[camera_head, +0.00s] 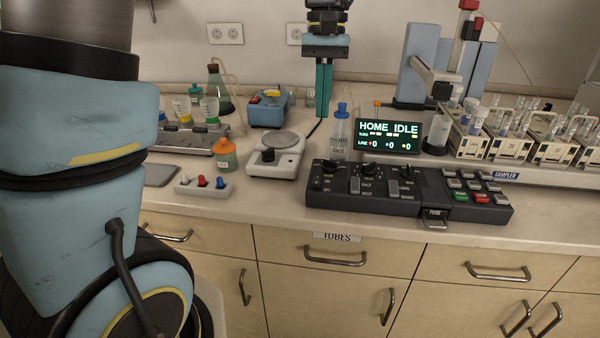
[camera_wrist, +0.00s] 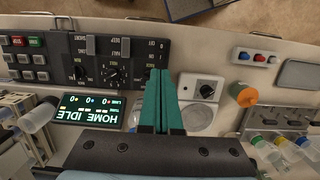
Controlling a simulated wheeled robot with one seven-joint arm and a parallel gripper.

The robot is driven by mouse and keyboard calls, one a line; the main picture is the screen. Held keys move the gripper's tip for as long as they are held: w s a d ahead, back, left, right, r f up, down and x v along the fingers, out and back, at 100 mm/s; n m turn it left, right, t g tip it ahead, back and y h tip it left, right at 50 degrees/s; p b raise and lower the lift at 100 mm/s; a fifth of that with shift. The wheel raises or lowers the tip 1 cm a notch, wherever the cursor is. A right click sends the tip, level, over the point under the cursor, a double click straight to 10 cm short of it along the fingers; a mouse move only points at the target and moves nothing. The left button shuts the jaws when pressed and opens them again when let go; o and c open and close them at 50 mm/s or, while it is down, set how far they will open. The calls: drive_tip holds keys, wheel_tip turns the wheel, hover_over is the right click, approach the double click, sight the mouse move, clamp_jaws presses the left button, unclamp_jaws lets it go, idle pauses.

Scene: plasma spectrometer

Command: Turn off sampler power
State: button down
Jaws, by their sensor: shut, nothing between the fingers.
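A black control panel (camera_head: 430,212) lies at the bench's front. It has several knobs, two slide-like switches and a keypad with a green and a red key. Its leftmost knob (camera_head: 330,166) has an "OFF" mark beside it. The panel also shows upside down in the wrist view (camera_wrist: 80,45). Behind it a display (camera_head: 388,136) reads "HOME IDLE". The sampler (camera_head: 545,172), labelled "SAMPLER", stands at right with tube racks. My gripper (camera_head: 323,112) points down, shut and empty, beyond the panel. In the wrist view its teal fingers (camera_wrist: 160,75) overlap the panel near the leftmost knob, hiding part of it.
A white balance-like device (camera_head: 277,160) stands left of the panel, with a small switch box (camera_head: 203,188) farther left. A clear bottle with a blue cap (camera_head: 341,140) stands close behind the panel. An orange-capped bottle (camera_head: 224,155) and glassware fill the left.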

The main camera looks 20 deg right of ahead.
sight(318, 179)
idle(0.3)
drive_tip(key=f+p, duration=0.1)
drive_tip(key=f, duration=0.3)
drive_tip(key=s+f+p, duration=0.1)
drive_tip(key=f, duration=0.4)
drive_tip(key=s+a+f+p, duration=0.1)
drive_tip(key=f, duration=0.3)
drive_tip(key=shift+f, duration=0.4)
drive_tip(key=shift+s+a+f+t+h+b, duration=0.1)
drive_tip(key=shift+s+f+t+h+b, duration=0.2)
drive_tip(key=shift+f+t+b, duration=0.45)
drive_tip(key=shift+r+g, duration=0.25)
drive_tip(key=shift+r, duration=0.2)
drive_tip(key=shift+f, duration=0.1)
drive_tip(key=shift+w, duration=0.2)
drive_tip(key=shift+w+d+p, duration=0.3)
drive_tip(key=shift+w+p, duration=0.05)
drive_tip(key=shift+w, duration=0.35)
